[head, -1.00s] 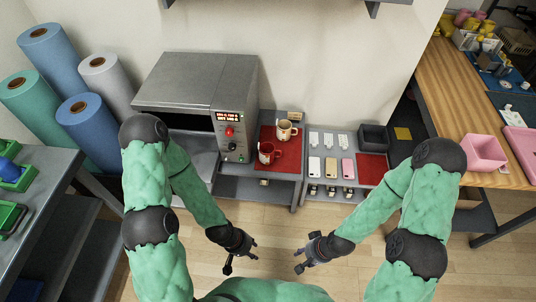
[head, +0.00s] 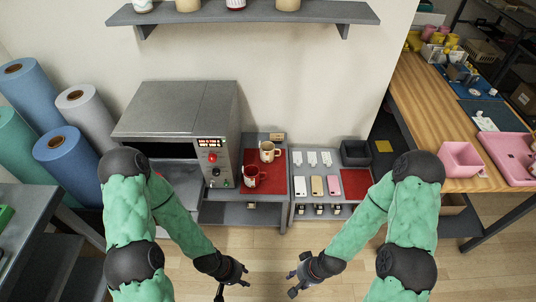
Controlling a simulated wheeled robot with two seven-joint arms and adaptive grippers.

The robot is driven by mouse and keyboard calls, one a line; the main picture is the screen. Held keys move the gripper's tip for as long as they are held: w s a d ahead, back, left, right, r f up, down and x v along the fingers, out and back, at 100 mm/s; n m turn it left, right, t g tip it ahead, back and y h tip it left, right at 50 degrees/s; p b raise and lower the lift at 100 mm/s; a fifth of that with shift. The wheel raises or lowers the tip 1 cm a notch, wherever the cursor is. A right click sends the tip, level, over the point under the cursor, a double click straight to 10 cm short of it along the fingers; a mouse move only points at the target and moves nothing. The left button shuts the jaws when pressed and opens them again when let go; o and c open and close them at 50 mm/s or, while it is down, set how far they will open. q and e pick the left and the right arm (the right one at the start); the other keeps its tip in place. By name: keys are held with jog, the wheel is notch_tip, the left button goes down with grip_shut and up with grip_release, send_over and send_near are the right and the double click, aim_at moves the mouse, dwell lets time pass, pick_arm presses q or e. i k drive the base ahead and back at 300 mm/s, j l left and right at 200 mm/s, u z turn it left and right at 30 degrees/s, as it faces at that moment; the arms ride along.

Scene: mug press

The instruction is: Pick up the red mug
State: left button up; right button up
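The red mug (head: 251,176) stands upright on a red mat (head: 275,183) to the right of the grey press machine. A cream mug (head: 268,152) stands behind it on the same mat. My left gripper (head: 240,283) is in front of and below the red mug in the picture, well apart from it, with its fingers seeming spread and nothing held. My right gripper (head: 292,283) is to the right of the left one, also apart from the mugs, with its fingers seeming spread and empty.
The press machine (head: 180,110) with a red knob stands left of the mugs. Phones, white parts, a dark bin (head: 355,152) and another red mat (head: 356,184) lie to the right. A wall shelf (head: 240,13) holds several mugs. Floor between my grippers is clear.

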aim_at(251, 171)
jog(key=i+l, duration=0.4)
jog(key=i, duration=0.2)
jog(key=i+l+u, duration=0.1)
jog(key=u, duration=1.55)
